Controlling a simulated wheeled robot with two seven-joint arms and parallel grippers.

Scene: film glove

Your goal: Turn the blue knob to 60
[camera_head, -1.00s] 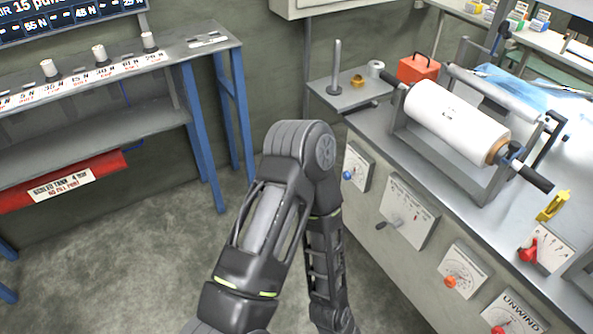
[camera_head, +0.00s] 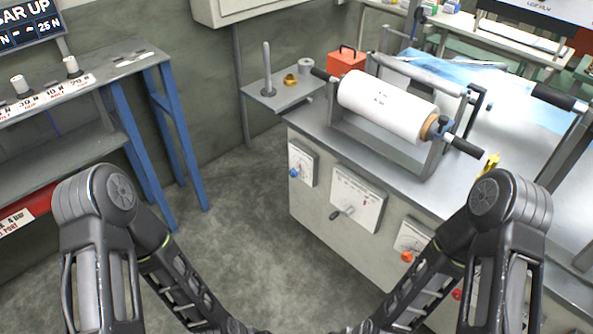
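The blue knob (camera_head: 294,173) sits at the lower left of a white dial plate (camera_head: 302,163), on the left end of the grey machine's front panel. The dial's markings are too small to read. My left arm stands at the left of the picture and my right arm at the right, both bent with their forearms running down to the bottom middle. Neither gripper shows; both lie below the bottom edge. Nothing of mine touches the knob in view.
The machine (camera_head: 315,205) also carries a lever plate (camera_head: 358,200) and an orange knob (camera_head: 407,257). A white film roll (camera_head: 385,108) rests on top. A blue-legged bench (camera_head: 135,150) stands at the left. The floor (camera_head: 235,215) between is clear.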

